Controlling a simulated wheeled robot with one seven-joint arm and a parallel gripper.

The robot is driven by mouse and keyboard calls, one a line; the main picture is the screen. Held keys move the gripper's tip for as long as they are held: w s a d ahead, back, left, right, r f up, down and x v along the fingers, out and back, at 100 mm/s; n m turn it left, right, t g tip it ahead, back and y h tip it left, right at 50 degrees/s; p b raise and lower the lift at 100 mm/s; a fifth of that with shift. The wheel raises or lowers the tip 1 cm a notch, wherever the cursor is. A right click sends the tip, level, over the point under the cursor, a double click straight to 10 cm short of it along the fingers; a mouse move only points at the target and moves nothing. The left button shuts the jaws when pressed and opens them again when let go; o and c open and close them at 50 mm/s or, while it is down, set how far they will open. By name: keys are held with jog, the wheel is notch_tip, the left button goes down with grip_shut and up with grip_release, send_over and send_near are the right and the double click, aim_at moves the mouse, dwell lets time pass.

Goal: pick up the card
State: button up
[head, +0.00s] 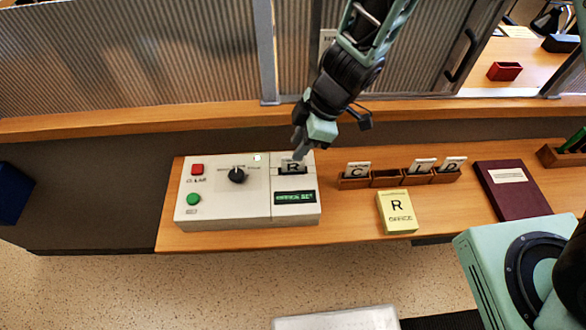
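A white card marked R (291,167) stands upright in the slot of a pale control box (246,210) on the wooden counter. My gripper (300,152) reaches down from above, its tips at the card's upper right edge. The view does not show whether the fingers touch the card or how far apart they are. Other cards stand in a wooden rack (388,179) to the right: a C card (357,170), an I card (422,166) and a D card (452,165). One rack compartment between C and I looks empty.
The box has a red button (197,169), a green button (194,199), a black knob (236,176) and a lit display (294,197). A yellow block marked R OFFICE (398,221) and a maroon book (515,200) lie to the right. A corrugated partition (140,60) stands behind.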

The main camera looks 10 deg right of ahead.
aim_at(293, 168)
jog(key=b+x, duration=0.1)
jog(key=x, duration=0.4)
jog(key=shift+s+d+f+b, duration=0.1)
jog(key=shift+d+f+b, duration=0.1)
jog(key=shift+b, duration=0.15)
grip_shut()
